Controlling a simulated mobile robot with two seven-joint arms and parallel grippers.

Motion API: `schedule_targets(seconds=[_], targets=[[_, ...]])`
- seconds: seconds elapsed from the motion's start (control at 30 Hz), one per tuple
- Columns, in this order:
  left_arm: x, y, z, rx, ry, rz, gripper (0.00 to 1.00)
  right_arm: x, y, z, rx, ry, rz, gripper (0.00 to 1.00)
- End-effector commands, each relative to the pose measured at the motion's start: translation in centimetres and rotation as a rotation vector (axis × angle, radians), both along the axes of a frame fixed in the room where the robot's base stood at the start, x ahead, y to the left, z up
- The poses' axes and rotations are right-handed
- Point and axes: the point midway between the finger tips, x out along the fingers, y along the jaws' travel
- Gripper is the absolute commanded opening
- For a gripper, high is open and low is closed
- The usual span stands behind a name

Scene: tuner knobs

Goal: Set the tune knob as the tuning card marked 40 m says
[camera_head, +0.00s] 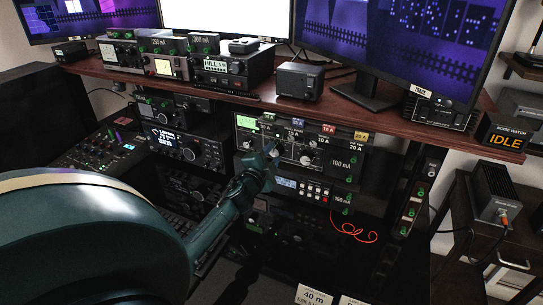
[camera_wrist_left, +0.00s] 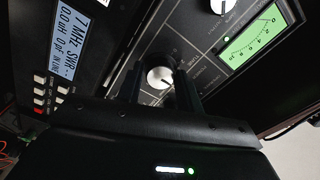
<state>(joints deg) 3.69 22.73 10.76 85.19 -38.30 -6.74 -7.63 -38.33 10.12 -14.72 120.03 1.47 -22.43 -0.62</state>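The tuner (camera_head: 325,135) is a dark panel under the shelf, with a green-lit meter (camera_head: 246,123) and several pale knobs. My left gripper (camera_head: 270,154) reaches its front and hides part of it. In the left wrist view, the tune knob (camera_wrist_left: 160,77), silver-faced with a dark skirt, lies between the two fingers of my left gripper (camera_wrist_left: 160,88). The fingers stand apart on either side of it; whether they touch it is unclear. The lit meter (camera_wrist_left: 255,48) shows there too. A card marked 40 m (camera_head: 314,296) is at the bottom edge. My right gripper is out of view.
Below the tuner is a unit with a blue display (camera_head: 286,183) and a row of buttons. The wooden shelf (camera_head: 390,115) overhangs the tuner, with monitors and small boxes on it. A radio (camera_head: 185,147) stands left. An orange cable (camera_head: 352,230) hangs below.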

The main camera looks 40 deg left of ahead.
Motion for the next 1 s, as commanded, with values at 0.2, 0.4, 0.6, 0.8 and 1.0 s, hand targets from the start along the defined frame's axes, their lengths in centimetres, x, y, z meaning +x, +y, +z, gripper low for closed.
schedule_targets(seconds=[0.2, 0.4, 0.6, 0.8, 1.0], targets=[[0.0, 0.0, 0.0, -0.001, 0.0, 0.0, 0.54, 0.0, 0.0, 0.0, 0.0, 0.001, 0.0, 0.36], [0.0, 0.0, 0.1, -0.001, -0.002, -0.001, 0.54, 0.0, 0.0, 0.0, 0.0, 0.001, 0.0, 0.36], [-1.3, -0.4, 0.0, -0.001, -0.001, -0.001, 0.54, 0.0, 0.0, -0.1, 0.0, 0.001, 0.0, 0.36], [-5.2, -1.7, -0.1, -0.003, 0.002, -0.001, 0.54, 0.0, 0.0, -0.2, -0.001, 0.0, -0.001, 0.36], [-9.3, -3.0, -0.2, -0.003, 0.002, 0.0, 0.54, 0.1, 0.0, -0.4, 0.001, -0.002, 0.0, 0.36]])
